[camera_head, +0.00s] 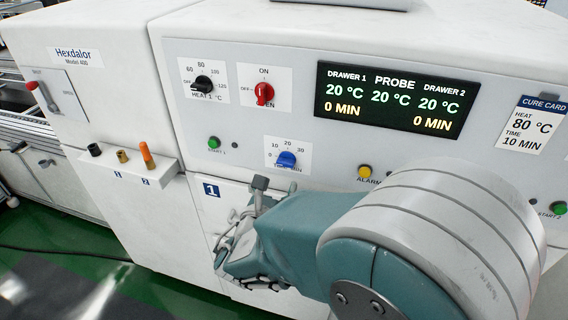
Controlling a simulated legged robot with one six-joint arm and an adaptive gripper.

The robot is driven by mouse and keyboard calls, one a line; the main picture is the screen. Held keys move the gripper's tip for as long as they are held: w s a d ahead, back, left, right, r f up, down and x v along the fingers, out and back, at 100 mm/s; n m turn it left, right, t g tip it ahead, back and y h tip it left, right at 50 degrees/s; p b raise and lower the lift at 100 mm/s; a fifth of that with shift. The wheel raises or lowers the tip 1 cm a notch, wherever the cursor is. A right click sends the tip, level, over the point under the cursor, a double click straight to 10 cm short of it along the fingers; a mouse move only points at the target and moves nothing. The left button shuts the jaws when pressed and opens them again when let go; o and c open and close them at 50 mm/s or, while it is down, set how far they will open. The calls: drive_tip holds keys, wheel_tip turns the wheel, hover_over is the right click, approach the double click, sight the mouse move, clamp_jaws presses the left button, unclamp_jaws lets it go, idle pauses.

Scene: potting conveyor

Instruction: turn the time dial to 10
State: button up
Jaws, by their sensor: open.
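The time dial (286,159) is a blue knob on a white label marked 0, 10, 20 and 30 MIN, on the front panel of the white machine. Its pointer is too small to read surely. The display (393,98) reads 0 MIN and 20 °C for both drawers. My gripper (238,218) is open and empty, below and left of the dial and apart from it, in front of the panel marked 1. My arm enters from the lower right.
A black heat dial (204,83), a red oven knob (264,93) and a green start button (214,142) are nearby. A yellow alarm button (365,171) is right of the dial. A cure card (534,125) reads 80 °C, 10 MIN. A small shelf (125,168) juts out at left.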

sight(284, 164)
drive_tip(key=x, duration=0.6)
drive_tip(key=shift+w+d, duration=0.1)
drive_tip(key=shift+w, duration=0.25)
drive_tip(key=shift+c, duration=0.3)
drive_tip(key=c, duration=1.1)
